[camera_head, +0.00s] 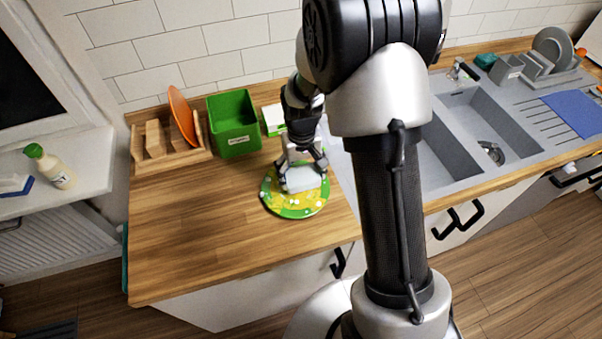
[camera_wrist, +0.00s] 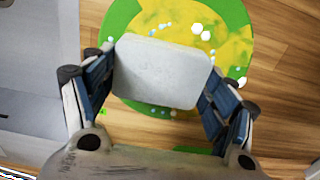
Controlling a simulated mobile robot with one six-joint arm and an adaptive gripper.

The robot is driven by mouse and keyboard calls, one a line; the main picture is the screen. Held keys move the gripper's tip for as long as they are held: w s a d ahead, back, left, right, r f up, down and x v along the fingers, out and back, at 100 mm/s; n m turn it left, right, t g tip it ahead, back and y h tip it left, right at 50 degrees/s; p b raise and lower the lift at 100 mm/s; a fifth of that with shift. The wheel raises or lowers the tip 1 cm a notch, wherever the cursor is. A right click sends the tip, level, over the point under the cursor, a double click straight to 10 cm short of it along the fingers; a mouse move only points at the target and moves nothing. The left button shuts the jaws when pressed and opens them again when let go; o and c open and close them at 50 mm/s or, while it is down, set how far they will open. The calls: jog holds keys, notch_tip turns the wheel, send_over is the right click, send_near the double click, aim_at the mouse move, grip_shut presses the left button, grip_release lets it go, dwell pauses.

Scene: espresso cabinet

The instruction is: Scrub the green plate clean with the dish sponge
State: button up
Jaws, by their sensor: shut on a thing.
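The green plate (camera_head: 294,212) lies on the wooden counter. Yellow smears and small white and bluish foam spots cover much of its face; it also shows in the wrist view (camera_wrist: 122,22). My gripper (camera_head: 303,174) is shut on the dish sponge (camera_head: 304,182), a pale grey-white block. In the wrist view the sponge (camera_wrist: 162,72) sits between the two fingers of my gripper (camera_wrist: 160,82) and hides the middle of the plate. The sponge is over the plate; I cannot tell for sure whether it touches the plate.
A wooden rack (camera_head: 155,150) with an orange plate (camera_head: 182,117) and a green bin (camera_head: 233,124) stand behind, at the wall. The grey sink (camera_head: 455,130) is to the right. A bottle (camera_head: 56,170) stands on the left sill. The counter's left part is clear.

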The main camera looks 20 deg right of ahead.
jog(key=r, duration=0.1)
jog(key=r+p, duration=0.1)
jog(key=shift+a+r, duration=0.3)
jog(key=shift+r, duration=0.1)
notch_tip(320, 180, up, 2)
jog(key=shift+w+d+r+p, duration=0.1)
jog(key=shift+w+p, duration=0.05)
jog(key=shift+p, duration=0.7)
jog(key=shift+r+p, duration=0.85)
jog(key=shift+r, duration=0.3)
